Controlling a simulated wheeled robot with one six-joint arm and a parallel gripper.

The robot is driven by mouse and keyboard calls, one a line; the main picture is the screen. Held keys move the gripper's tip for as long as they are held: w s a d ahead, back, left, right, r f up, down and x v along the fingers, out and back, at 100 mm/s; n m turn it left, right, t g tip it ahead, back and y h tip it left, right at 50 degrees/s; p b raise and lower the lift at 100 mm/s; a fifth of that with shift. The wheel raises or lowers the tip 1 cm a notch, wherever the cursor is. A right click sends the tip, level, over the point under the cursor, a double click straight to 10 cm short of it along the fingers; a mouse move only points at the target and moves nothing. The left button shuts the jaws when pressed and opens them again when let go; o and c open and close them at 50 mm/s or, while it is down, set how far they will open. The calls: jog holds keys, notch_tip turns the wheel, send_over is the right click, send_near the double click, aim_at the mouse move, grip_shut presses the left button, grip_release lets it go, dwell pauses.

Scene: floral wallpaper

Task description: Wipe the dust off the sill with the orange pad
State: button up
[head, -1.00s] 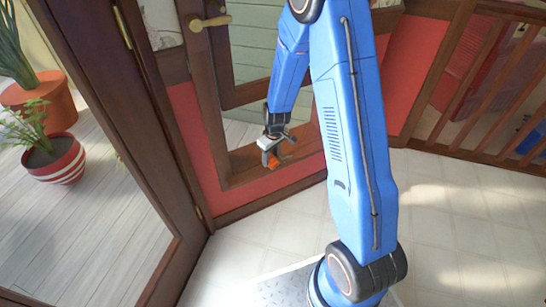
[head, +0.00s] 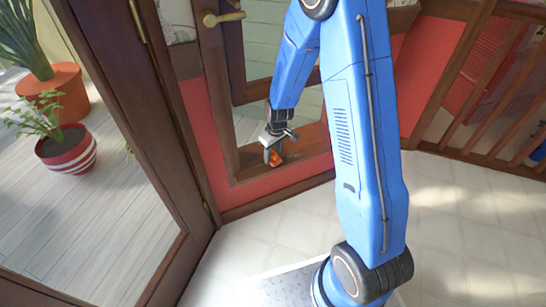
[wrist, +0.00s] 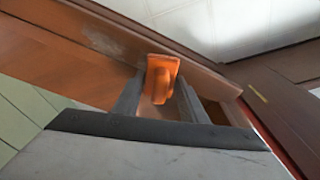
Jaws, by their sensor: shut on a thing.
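The orange pad (head: 277,158) is held by my gripper (head: 271,148) low over the brown wooden sill (head: 308,146) of the window. In the wrist view the pad (wrist: 162,72) sits between the two grey fingers, which are shut on it. The sill (wrist: 40,50) runs across that view from upper left to right, with a raised front edge. A pale grey dust patch (wrist: 103,43) lies on the sill to the left of the pad, near that edge. I cannot tell whether the pad touches the sill, as the fingers hide its underside.
A wooden railing (head: 490,90) is at right. Pale tiled floor (head: 460,230) is clear.

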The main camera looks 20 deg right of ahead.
jog(key=shift+r, duration=2.25)
jog(key=shift+r, duration=0.1)
jog(key=shift+r, duration=1.45)
